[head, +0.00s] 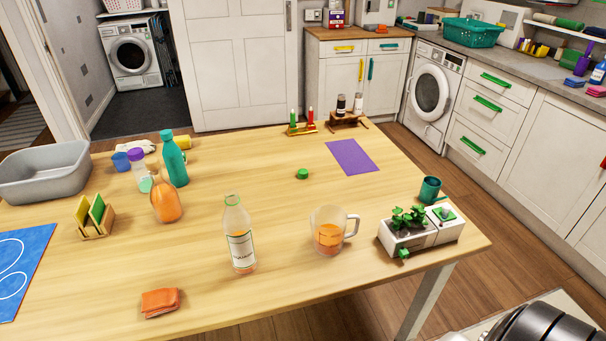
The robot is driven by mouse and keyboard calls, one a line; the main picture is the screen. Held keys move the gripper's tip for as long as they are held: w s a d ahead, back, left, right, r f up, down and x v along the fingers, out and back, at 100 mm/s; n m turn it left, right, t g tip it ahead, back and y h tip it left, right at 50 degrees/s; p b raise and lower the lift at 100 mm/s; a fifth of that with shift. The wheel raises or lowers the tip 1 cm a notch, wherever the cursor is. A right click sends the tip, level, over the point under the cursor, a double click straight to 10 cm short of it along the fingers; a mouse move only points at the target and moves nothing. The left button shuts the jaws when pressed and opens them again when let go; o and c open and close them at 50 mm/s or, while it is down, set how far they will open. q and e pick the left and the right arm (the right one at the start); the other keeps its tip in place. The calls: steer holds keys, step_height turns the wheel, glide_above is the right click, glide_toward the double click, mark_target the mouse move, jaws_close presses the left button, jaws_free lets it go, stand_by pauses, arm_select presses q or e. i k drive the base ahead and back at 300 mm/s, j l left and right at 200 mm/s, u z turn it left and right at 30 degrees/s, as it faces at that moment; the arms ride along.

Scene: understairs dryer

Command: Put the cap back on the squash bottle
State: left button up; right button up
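A clear bottle (239,240) with a white label stands upright on the wooden table, with a green ring at its uncovered neck and a little orange liquid at the bottom. It looks like the squash bottle; its label is too small to read surely. A small green cap (302,174) lies on the table beyond the bottle and to its right, apart from it. Neither of my grippers can be made out in the head view.
A glass jug (329,232) of orange drink stands right of the bottle, near a planter (405,236). An orange-filled bottle (166,202) and a teal bottle (174,160) stand left. A folded orange cloth (161,302) lies in front. The table around the cap is clear.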

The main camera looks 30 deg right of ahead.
mark_target(237, 225)
steer(key=k+l+u, duration=0.35)
steer(key=k+l, duration=0.4)
steer(key=k+l+u, duration=0.35)
steer(key=k+l, duration=0.35)
steer(key=k, duration=0.1)
